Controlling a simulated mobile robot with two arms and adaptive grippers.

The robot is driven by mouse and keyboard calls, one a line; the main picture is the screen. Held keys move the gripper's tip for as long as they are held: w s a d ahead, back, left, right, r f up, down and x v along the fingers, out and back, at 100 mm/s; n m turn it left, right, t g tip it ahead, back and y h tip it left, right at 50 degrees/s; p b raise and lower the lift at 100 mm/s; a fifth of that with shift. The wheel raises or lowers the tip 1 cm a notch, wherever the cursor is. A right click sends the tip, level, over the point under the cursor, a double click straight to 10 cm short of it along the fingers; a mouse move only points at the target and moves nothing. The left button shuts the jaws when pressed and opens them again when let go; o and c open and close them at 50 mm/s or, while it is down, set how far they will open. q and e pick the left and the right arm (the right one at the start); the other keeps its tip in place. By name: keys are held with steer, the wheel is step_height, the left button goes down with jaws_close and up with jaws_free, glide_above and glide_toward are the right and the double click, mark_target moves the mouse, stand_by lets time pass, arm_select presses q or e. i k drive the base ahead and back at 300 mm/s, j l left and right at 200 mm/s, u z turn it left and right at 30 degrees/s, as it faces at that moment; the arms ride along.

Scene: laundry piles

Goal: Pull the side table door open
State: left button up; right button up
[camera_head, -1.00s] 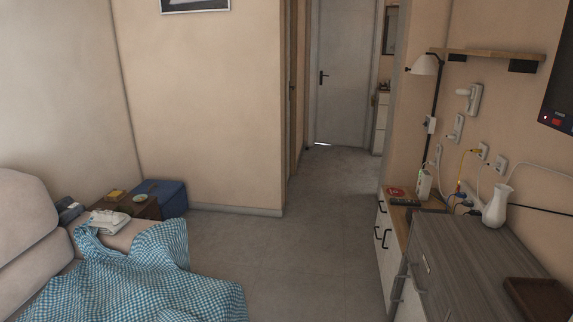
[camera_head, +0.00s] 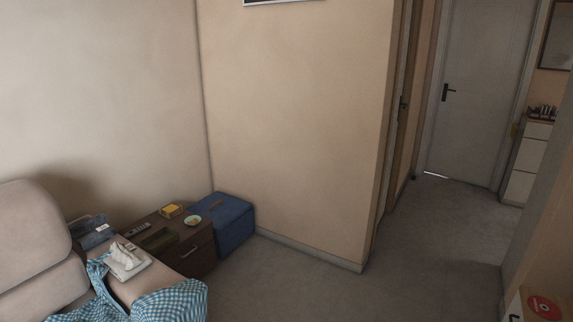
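Neither of my grippers is in view.
A blue box (camera_head: 222,222) stands against the wall, right of the table. Open grey floor (camera_head: 310,285) lies in front. A wall corner juts out at centre right.

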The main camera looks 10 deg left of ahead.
mark_target(196, 266)
steer(key=i+l+u, duration=0.55)
steer(key=u, duration=0.15)
steer(key=i+l+u, duration=0.5)
steer(key=l+u, duration=0.2)
steer(key=l, duration=0.2)
steer(key=i+l+u, duration=0.15)
steer(key=l+u, duration=0.2)
steer(key=l, duration=0.15)
steer(key=i+l+u, duration=0.2)
steer(key=i+l, duration=0.3)
steer(key=l, duration=0.1)
